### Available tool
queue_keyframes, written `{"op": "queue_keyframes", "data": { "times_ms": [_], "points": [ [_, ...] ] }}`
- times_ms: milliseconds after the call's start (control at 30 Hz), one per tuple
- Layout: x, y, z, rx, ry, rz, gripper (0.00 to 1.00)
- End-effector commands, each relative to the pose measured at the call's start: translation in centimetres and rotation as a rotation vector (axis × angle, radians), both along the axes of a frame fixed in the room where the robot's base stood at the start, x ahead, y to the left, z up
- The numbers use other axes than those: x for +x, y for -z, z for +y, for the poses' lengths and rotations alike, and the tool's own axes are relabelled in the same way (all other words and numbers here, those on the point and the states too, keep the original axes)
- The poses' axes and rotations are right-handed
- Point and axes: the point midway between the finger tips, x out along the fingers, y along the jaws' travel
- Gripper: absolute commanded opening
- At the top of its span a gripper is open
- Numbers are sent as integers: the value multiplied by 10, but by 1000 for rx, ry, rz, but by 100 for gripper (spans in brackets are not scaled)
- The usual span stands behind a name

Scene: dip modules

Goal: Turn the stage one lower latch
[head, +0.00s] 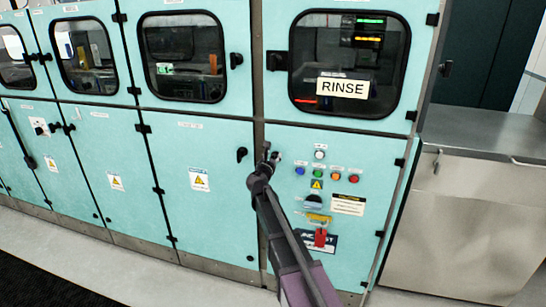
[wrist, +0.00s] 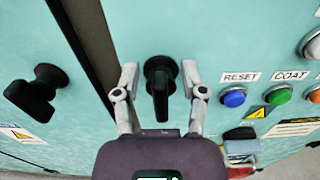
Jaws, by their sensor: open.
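A black latch (wrist: 160,80) on the teal lower door stands between my gripper's fingers (wrist: 160,72) in the wrist view. Its handle points downward. The fingers are open, one on each side, with a small gap visible on both sides. In the head view my gripper (head: 269,158) is at the upper left of the lower door with the buttons, and it largely hides that latch. A second black latch (wrist: 36,92) is on the neighbouring door to the left; it also shows in the head view (head: 241,154). I cannot read which one is labelled stage one.
Right of my gripper are coloured buttons, including a blue one (wrist: 233,97) marked RESET and a green one (wrist: 278,96) marked COAT. A RINSE sign (head: 343,87) is on the upper window. A metal counter (head: 480,135) stands right.

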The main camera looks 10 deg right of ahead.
Motion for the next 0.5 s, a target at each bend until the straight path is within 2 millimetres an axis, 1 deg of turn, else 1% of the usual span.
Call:
{"op": "queue_keyframes", "data": {
  "times_ms": [67, 167, 200, 233, 267, 500],
  "points": [
    [0, 0, 0, 0, 0, 0, 54],
    [0, 0, 0, 0, 0, 0, 28],
    [0, 0, 0, 0, 0, 0, 16],
    [0, 0, 0, 0, 0, 0, 7],
    [0, 0, 0, 0, 0, 0, 0],
    [0, 0, 0, 1, 0, 0, 0]
  ]
}}
